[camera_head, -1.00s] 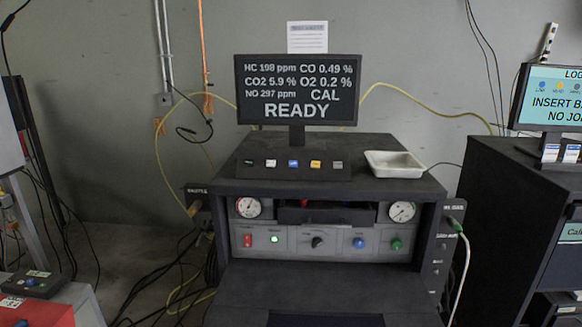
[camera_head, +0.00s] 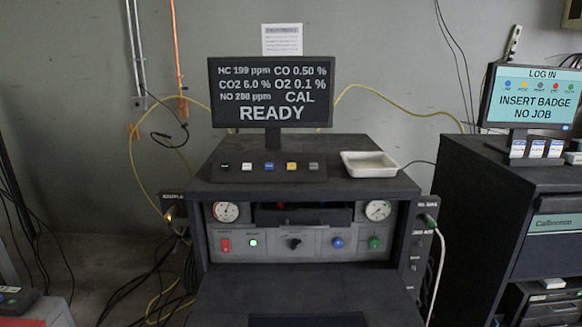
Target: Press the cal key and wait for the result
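The gas analyser (camera_head: 297,240) is a dark bench unit in the middle of the head view. Its monitor (camera_head: 271,92) reads HC 199 ppm, CO 0.50 %, CO2 6.0 %, O2 0.1 %, an NO value near 290 ppm, and "CAL READY". Below the monitor a key strip (camera_head: 268,166) has several small keys: dark green, a white key (camera_head: 247,167), a blue key (camera_head: 269,167), a yellow key (camera_head: 291,167) and a grey key (camera_head: 313,167). Their labels are too small to read, so I cannot tell which is cal. Neither gripper is in view.
A white tray (camera_head: 369,164) sits on the unit's right top. Two gauges, a red switch (camera_head: 225,245), a lit green button (camera_head: 253,242) and knobs fill the front panel. A second screen (camera_head: 531,98) reads "LOG IN, INSERT BADGE, NO JOB" on a dark cabinet (camera_head: 470,205). Cables hang left.

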